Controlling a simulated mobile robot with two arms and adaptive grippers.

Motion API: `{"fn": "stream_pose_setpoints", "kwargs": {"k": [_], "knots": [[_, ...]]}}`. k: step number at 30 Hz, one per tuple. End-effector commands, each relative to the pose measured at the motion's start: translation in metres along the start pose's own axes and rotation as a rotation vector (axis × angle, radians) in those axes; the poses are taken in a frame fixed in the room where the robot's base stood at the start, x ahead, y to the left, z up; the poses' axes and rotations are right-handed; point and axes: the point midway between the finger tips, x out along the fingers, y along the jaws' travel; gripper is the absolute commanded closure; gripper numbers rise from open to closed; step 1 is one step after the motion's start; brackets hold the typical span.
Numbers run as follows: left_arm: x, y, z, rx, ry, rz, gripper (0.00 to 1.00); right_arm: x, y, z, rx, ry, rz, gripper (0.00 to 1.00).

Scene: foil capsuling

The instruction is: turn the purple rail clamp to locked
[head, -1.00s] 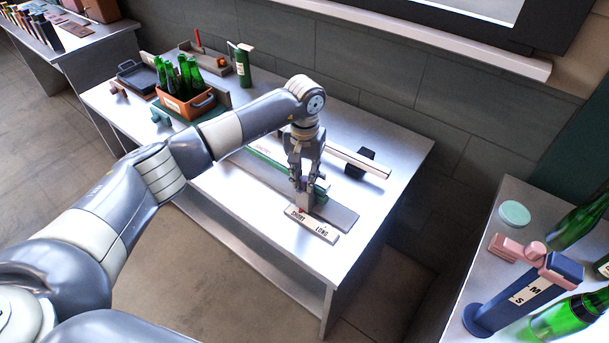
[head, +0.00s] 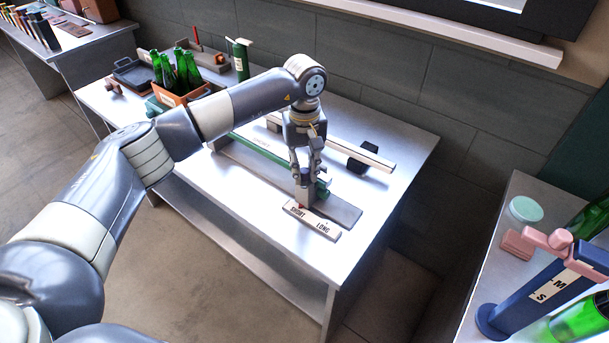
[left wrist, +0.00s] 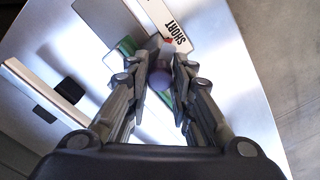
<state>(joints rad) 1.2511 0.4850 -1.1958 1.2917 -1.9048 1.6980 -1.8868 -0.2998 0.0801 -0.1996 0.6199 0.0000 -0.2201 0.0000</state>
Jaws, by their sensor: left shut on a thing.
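The purple rail clamp (left wrist: 160,78) shows in the left wrist view as a rounded purple knob between my fingers. My left gripper (left wrist: 164,62) is shut on it, pointing down at the rail. In the head view my left gripper (head: 304,184) stands over the near right end of the grey rail (head: 262,180), and its fingers mostly hide the clamp. A small block with a red tip (left wrist: 168,42) sits just beyond the knob, beside the white SHORT and LONG label plate (head: 312,221). I cannot read the clamp's locked mark. My right gripper is out of view.
A green bar (head: 250,149) runs along the rail. A pale bar with a black block (head: 364,156) lies behind it. An orange crate of green bottles (head: 178,98) stands at the table's left. A blue stand (head: 530,300) and bottles are on the right table.

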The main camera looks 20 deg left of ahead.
Motion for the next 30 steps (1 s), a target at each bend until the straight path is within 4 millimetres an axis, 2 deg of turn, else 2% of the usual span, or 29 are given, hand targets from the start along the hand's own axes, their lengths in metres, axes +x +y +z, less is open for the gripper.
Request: {"fn": "stream_pose_setpoints", "kwargs": {"k": [1, 9, 30], "knots": [[0.004, 0.0, -0.001, -0.044, 0.003, 0.001, 1.0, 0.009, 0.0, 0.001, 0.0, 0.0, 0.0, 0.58], [0.003, 0.0, -0.001, -0.302, 0.003, 0.001, 1.0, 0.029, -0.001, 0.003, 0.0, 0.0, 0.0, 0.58], [0.001, 0.0, -0.001, -0.967, 0.001, 0.002, 1.0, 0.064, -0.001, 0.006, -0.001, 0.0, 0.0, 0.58]]}}
